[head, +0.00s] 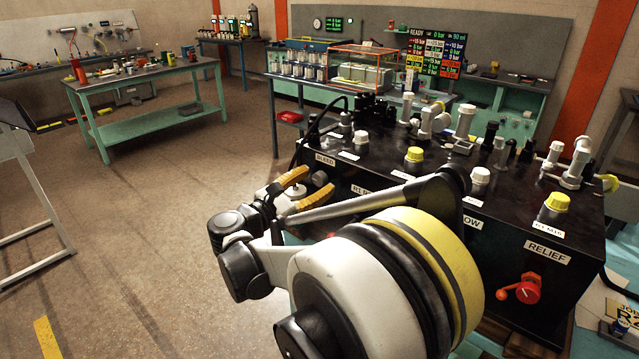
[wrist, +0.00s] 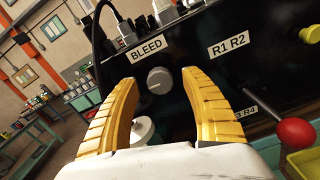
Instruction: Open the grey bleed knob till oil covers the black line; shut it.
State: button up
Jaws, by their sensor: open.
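The grey bleed knob (wrist: 159,80) is on the front of the black block, under the BLEED label (wrist: 146,48). It also shows in the head view (head: 320,178). My gripper (wrist: 160,76) is open, with its yellow ribbed fingers to the left and right of the knob in the wrist view. A dark gap shows on each side of the knob; I cannot tell whether the fingertips reach its depth. In the head view my gripper (head: 319,180) is at the block's left end. I can make out neither oil nor a black line.
A pale round piece (wrist: 143,130) sits below the knob, partly behind the left finger. A red ball-ended lever (wrist: 296,131) is at the lower right. The black block (head: 400,185) carries several fittings on top. A red RELIEF knob (head: 527,291) is farther right.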

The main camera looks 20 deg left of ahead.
jog(key=shift+x, duration=0.8)
jog(key=c, duration=1.2)
jog(key=shift+m, duration=0.3)
jog(key=m, duration=1.1)
